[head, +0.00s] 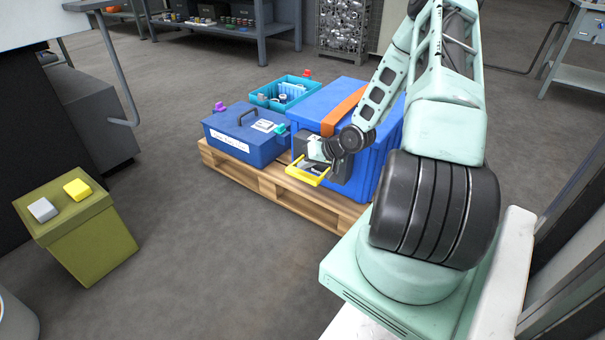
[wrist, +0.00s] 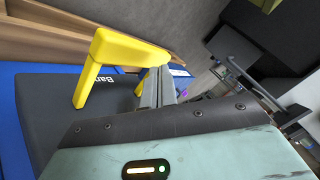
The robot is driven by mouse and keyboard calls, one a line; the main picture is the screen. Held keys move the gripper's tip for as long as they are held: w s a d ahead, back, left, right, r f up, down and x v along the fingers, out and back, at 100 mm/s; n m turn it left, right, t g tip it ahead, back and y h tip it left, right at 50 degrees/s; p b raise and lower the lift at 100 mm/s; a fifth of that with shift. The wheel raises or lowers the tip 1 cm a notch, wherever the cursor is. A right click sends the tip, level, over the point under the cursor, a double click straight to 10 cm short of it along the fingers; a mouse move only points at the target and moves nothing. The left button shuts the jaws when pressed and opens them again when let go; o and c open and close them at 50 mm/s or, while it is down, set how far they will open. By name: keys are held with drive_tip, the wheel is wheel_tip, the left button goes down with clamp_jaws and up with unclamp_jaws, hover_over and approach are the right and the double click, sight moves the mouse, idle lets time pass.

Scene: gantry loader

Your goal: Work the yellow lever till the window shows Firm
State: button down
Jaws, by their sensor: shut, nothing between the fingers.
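The yellow lever (head: 307,173) is a handle-shaped bar sticking out from the front of a dark box (head: 341,168) on the blue crate's side. In the wrist view the yellow lever (wrist: 132,49) shows as a bar with two legs, above the dark face (wrist: 50,110) with white letters "Ban", the rest cut off. My gripper (wrist: 159,84) is shut and empty, its fingertips close to the lever's right-hand end; I cannot tell whether they touch. In the head view the gripper is small and partly hidden by my wrist. No window reading can be made out.
The blue crate (head: 372,180) with an orange strap (head: 343,109) stands on a wooden pallet (head: 258,184). A blue toolbox (head: 236,147) and a teal open bin (head: 265,103) share the pallet. An olive box (head: 88,244) with yellow and grey blocks stands left. Floor before the pallet is clear.

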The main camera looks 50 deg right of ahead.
sight(305, 174)
drive_tip(key=shift+f, duration=2.1)
idle(2.5)
drive_tip(key=shift+r, duration=0.15)
drive_tip(key=shift+r+p, duration=1.95)
drive_tip(key=shift+p, duration=0.25)
wheel_tip(305, 174, up, 5)
drive_tip(key=p, duration=0.5)
